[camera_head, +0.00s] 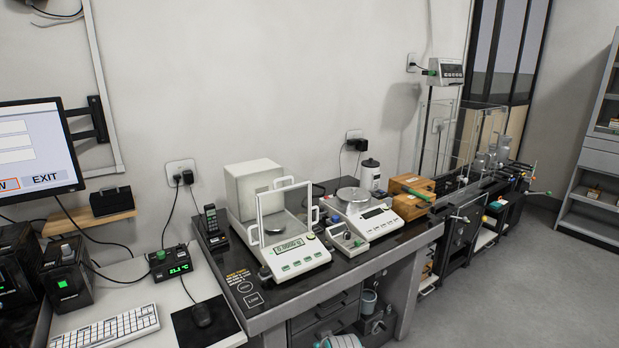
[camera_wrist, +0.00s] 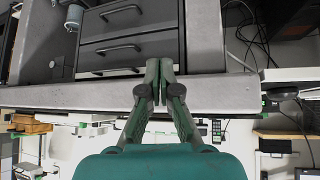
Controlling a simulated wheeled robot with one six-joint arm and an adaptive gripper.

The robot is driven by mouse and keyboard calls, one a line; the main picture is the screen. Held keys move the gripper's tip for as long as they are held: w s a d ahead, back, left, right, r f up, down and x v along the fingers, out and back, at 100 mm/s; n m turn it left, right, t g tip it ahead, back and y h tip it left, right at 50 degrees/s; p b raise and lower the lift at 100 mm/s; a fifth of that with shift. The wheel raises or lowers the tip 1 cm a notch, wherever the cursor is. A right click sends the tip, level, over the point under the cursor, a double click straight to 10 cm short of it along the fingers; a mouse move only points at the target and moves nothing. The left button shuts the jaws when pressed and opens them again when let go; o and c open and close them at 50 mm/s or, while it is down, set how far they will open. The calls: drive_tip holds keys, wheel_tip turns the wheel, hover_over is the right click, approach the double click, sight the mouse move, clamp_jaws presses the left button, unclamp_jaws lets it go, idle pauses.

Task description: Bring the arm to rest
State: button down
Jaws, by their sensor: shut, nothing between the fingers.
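My gripper (camera_wrist: 160,75) shows in the wrist view, green with dark joints. Its two fingers are together with nothing between them. It points at the grey front edge of the weighing table (camera_wrist: 60,97), in front of the drawers (camera_wrist: 125,50). The gap between fingertips and table is hard to judge. In the head view the arm is not clearly seen; a small teal and white piece shows at the bottom edge.
The dark weighing table (camera_head: 345,262) bears a balance with a glass shield (camera_head: 297,255), a second balance (camera_head: 372,221) and a wooden box (camera_head: 412,190). A desk with a keyboard (camera_head: 105,332) and monitor (camera_head: 35,150) is at left. Open floor (camera_head: 535,280) lies at right.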

drive_tip(key=s+d+f+t, duration=0.1)
drive_tip(key=s+d+f, duration=0.15)
drive_tip(key=s, duration=0.25)
drive_tip(key=s+d+f+m, duration=0.1)
drive_tip(key=s+f, duration=0.3)
drive_tip(key=s+d+f+t, duration=0.1)
drive_tip(key=s+d+f, duration=0.15)
drive_tip(key=s, duration=0.25)
drive_tip(key=s+d+f+m+t, duration=0.1)
drive_tip(key=s+d, duration=0.1)
drive_tip(key=s, duration=0.7)
drive_tip(key=s+d+t, duration=0.1)
drive_tip(key=s+d, duration=0.2)
drive_tip(key=s, duration=0.6)
drive_tip(key=s+d+r+m+t+h, duration=0.1)
drive_tip(key=s+d+r, duration=0.1)
drive_tip(key=s+r, duration=0.9)
drive_tip(key=s+d+r+t+h, duration=0.1)
drive_tip(key=s+d+r+t, duration=0.1)
drive_tip(key=s+r, duration=1)
drive_tip(key=s, duration=0.5)
drive_tip(key=shift+s+r+m, duration=0.15)
drive_tip(key=shift+m, duration=0.25)
